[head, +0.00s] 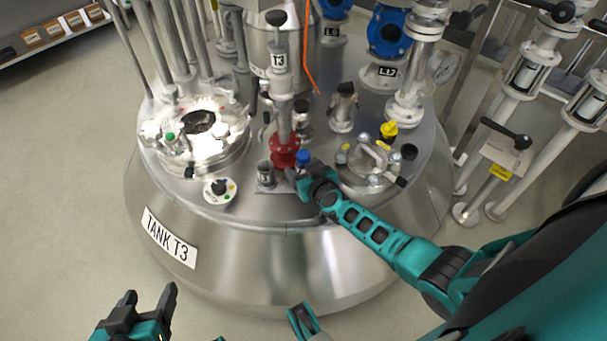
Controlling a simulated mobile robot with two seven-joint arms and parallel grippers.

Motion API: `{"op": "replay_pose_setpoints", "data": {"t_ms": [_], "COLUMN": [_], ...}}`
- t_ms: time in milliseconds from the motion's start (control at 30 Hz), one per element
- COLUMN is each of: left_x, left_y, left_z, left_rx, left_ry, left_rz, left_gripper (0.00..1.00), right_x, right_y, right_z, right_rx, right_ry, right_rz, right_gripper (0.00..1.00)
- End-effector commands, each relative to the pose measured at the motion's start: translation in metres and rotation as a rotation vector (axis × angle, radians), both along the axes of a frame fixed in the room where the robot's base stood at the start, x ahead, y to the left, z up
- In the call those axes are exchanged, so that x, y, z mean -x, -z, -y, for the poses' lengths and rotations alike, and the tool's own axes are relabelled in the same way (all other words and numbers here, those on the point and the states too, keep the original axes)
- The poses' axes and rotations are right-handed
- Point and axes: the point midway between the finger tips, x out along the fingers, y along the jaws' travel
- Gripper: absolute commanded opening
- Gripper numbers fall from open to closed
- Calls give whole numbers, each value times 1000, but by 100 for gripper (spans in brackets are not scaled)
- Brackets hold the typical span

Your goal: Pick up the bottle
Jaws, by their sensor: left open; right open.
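A small bottle with a blue cap (303,157) stands on the lid of tank T3, just right of the foot of a red flange. Only its cap shows clearly; the body is mostly hidden by my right gripper. My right gripper (302,176) is open and right at the bottle, on its near side. I cannot tell whether the fingers touch it or lie around it. My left gripper (150,295) is open and empty, low at the left, in front of the tank and well away from the bottle.
The steel tank lid (240,205) is crowded. The red flange (285,153) and a small metal cup (265,173) stand left of the bottle, and a clamped round hatch (368,165) stands right of it. A sight-glass port (200,124) is further left. The floor at left is clear.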

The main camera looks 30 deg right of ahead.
Motion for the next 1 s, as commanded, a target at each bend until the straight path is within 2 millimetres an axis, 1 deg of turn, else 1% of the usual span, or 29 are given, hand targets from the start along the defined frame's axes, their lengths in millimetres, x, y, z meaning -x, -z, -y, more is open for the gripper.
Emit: {"op": "replay_pose_setpoints", "data": {"t_ms": [233,267,867,900,1000], "left_x": [-2,-2,-4,-4,-4], "left_y": [-3,-3,-3,-3,-3], "left_z": [2,2,-2,-2,-2], "left_rx": [2,1,-6,-6,-7], "left_ry": [4,5,1,1,0], "left_rz": [5,5,11,11,11], "left_gripper": [65,65,65,65,65], "right_x": [-2,-2,-2,-2,-2], "right_y": [0,0,0,0,0], "right_z": [0,0,0,0,0], "right_rx": [0,0,0,0,0], "right_ry": [0,0,0,0,0], "right_rz": [0,0,1,1,1], "right_gripper": [71,69,12,10,9]}}
